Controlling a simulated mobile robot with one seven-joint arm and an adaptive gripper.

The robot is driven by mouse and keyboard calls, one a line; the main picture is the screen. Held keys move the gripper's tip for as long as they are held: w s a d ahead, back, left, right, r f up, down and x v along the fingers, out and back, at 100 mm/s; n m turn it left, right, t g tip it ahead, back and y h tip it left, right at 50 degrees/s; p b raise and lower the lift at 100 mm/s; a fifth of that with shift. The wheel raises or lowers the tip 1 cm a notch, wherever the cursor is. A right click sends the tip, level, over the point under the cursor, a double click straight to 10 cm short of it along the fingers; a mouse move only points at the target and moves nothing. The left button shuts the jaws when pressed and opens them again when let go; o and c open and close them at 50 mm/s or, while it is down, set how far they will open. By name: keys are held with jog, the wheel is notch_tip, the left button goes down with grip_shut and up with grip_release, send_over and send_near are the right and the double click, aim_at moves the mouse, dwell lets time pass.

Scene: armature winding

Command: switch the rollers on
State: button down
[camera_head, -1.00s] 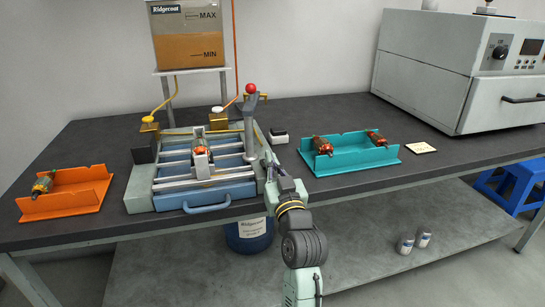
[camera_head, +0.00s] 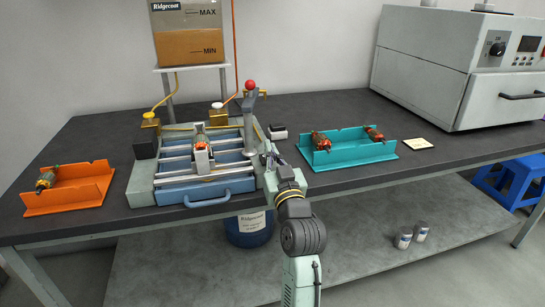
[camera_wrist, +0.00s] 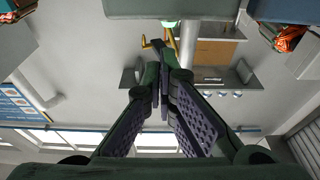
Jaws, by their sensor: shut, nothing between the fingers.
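The roller machine (camera_head: 138,188) stands on the bench at left of centre, with metal rollers (camera_head: 175,166) across a blue tray and an armature (camera_head: 201,142) over them. My gripper (camera_head: 269,158) is at the machine's right front edge; its shut, empty fingers are small here. In the wrist view my gripper (camera_wrist: 164,88) has its fingertips together, below a grey-green block (camera_wrist: 170,8) in the picture. A small pale green round part (camera_wrist: 170,24) shows at that block's edge, beyond the fingertips; I cannot tell if it is a switch. Contact cannot be told.
A small black-and-white box (camera_head: 278,132) lies just beyond my gripper. A teal tray (camera_head: 350,158) with armatures is to the right, an orange tray (camera_head: 68,201) to the left. A red-knobbed lever (camera_head: 249,108) stands on the machine. A grey oven (camera_head: 430,75) stands at back right.

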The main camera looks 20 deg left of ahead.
jog(key=f+b+v, duration=0.1)
jog(key=b+v, duration=0.3)
jog(key=v, duration=0.5)
jog(key=shift+s, duration=0.25)
jog(key=shift+d+f, duration=0.1)
jog(key=shift+f, duration=0.05)
